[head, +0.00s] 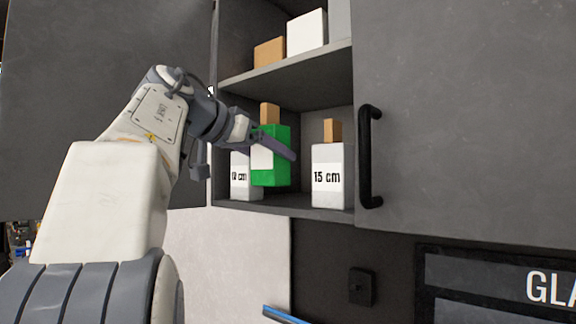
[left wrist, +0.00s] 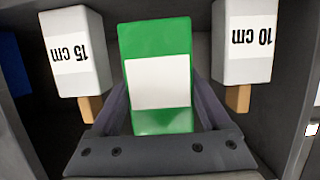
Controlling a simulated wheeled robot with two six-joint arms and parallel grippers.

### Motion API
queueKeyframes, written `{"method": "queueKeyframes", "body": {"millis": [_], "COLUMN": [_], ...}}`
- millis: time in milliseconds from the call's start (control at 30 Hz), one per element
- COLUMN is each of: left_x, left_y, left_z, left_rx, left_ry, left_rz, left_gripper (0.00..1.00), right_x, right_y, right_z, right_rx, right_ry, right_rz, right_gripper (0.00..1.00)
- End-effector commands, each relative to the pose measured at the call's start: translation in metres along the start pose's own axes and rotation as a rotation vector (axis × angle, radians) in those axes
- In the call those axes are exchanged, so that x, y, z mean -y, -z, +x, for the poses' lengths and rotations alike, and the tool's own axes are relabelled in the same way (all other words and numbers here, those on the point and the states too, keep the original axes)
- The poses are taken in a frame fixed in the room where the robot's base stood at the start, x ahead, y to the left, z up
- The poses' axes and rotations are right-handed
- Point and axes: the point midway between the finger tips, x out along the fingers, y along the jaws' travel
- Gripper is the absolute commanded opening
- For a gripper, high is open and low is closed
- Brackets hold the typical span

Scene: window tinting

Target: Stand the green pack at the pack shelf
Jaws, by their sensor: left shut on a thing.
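The green pack (head: 278,168) has a white label and a tan cap, and it is upright in the lower compartment of the open cabinet. My left gripper (head: 280,150) is shut on it, with one finger along each side; both fingers show in the left wrist view. The pack shelf (head: 300,201) is the grey floor of this compartment. I cannot tell whether the pack's base touches it. The white 10 cm pack (head: 243,188) is left of the green pack and partly hidden; the white 15 cm pack (head: 328,178) is to its right. My right gripper is not in view.
An upper shelf (head: 290,66) holds a tan box (head: 269,51) and a white box (head: 307,32). A grey door with a black handle (head: 368,158) is right of the compartment. A narrow gap separates the green pack from the 15 cm pack.

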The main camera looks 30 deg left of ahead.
Motion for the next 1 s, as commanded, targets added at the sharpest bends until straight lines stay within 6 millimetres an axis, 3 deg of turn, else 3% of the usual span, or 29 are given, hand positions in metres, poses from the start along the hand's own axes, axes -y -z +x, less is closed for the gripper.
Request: {"method": "queueKeyframes", "body": {"millis": [100,400,700,1000], "left_x": [-0.001,-0.001,0.000,0.000], "left_y": [0.010,0.013,-0.017,-0.019], "left_z": [0.023,0.047,0.054,0.055], "left_rx": [0.001,0.000,0.000,-0.001], "left_ry": [-0.005,-0.002,0.000,0.001], "left_rz": [0.001,0.000,-0.001,0.001], "left_gripper": [0.07,0.07,0.07,0.07], "right_x": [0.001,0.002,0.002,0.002], "right_y": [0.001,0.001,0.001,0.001], "right_z": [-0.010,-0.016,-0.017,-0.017], "right_rx": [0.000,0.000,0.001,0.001], "right_ry": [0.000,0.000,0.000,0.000], "right_rz": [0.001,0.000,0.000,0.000], "right_gripper": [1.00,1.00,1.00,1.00]}}
